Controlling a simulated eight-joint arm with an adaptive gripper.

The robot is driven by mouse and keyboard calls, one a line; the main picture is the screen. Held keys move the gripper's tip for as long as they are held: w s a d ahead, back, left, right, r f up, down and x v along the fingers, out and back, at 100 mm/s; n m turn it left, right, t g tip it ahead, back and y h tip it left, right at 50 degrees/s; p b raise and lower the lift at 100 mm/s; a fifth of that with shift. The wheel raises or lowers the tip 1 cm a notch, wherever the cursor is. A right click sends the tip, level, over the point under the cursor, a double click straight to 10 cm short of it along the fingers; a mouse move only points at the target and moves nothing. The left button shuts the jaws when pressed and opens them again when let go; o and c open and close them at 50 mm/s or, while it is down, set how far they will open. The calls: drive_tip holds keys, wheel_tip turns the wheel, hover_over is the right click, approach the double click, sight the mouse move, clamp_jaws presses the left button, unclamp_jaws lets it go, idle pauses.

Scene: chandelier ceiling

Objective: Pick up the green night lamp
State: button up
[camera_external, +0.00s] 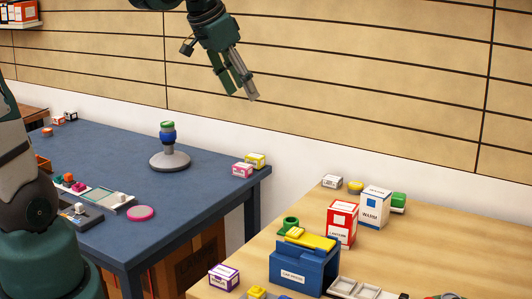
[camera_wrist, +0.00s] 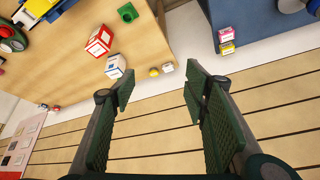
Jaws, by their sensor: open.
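I cannot tell for sure which thing is the green night lamp. A small green block with a pale base (camera_external: 398,202) sits right of the WARM box on the wooden table. A green cup-like piece (camera_external: 290,223) stands behind the blue box; a green piece also shows in the wrist view (camera_wrist: 128,12). A green-topped blue piece (camera_external: 167,132) sits on a grey round stand on the blue table. My gripper (camera_external: 240,94) is open and empty, high in the air near the wall, above the gap between the tables. Its spread fingers show in the wrist view (camera_wrist: 160,84).
The wooden table (camera_external: 250,262) holds a red box (camera_external: 341,222), the WARM box (camera_external: 374,206), a yellow piece (camera_external: 355,187) and a blue box (camera_external: 303,270). Pink and yellow boxes (camera_external: 243,169) sit near the blue table's (camera_external: 215,195) right corner. The panelled wall (camera_external: 330,90) is behind.

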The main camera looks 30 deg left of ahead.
drive_tip(key=w+d+f+m+g, duration=0.1)
drive_tip(key=w+d+f+m, duration=0.2)
drive_tip(key=w+d, duration=0.65)
drive_tip(key=m+g+h, duration=0.2)
drive_tip(key=m+g, duration=0.2)
drive_tip(key=m, duration=0.4)
approach(398, 195)
wheel_tip(398, 195, down, 2)
drive_tip(key=shift+d+f, duration=0.4)
drive_tip(key=shift+f, duration=0.05)
drive_tip(key=shift+s, duration=0.1)
drive_tip(key=shift+f, duration=0.1)
drive_tip(key=shift+x, duration=1.2)
drive_tip(key=shift+d, duration=0.15)
